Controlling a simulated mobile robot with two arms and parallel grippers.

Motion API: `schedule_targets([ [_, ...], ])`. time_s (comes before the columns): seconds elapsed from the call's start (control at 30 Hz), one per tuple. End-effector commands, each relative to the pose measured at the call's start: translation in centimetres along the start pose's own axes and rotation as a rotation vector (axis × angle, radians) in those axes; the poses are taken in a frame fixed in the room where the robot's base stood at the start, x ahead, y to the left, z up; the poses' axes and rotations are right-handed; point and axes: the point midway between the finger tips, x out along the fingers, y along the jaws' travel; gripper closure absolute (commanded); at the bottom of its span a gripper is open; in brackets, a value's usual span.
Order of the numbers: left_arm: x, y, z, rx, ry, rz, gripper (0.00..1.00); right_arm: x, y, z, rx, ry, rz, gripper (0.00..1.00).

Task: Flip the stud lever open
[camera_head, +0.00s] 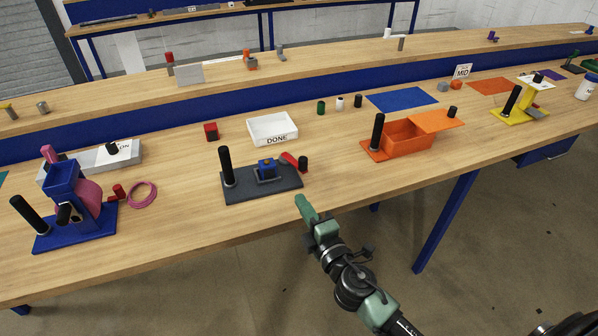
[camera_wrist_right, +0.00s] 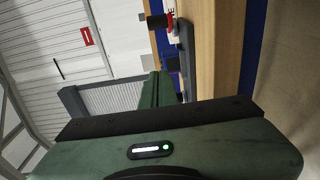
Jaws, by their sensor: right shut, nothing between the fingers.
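The stud fixture is a dark grey base plate (camera_head: 240,190) near the front edge of the table. It carries a tall black post (camera_head: 227,168) at left and a small blue block (camera_head: 267,165) in the middle. A red lever (camera_head: 289,159) with a black knob (camera_head: 303,163) is at its right end, slanting. In the right wrist view, the black knob (camera_wrist_right: 157,22) and red part show beyond the fingertips. My right gripper (camera_head: 301,199) is green, shut and empty, just in front of the plate's right end, apart from the lever. My left gripper is out of view.
An orange box fixture (camera_head: 405,137) stands to the right, a blue fixture (camera_head: 72,205) to the left.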

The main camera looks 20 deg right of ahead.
Motion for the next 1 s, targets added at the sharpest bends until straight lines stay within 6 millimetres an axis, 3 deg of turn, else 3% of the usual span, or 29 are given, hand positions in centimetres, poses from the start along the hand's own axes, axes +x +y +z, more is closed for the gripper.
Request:
schedule_targets([
  [0.37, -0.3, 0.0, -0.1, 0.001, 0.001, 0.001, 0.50, 1.1, 0.2, 0.0, 0.005, -0.003, 0.001, 1.00],
  [0.83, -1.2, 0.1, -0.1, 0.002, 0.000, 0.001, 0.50, 10.4, 0.2, 0.1, 0.005, -0.004, 0.001, 1.00],
  [1.0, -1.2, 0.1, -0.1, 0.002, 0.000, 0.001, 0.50, 10.7, 0.0, 2.8, 0.002, -0.004, -0.001, 1.00],
])
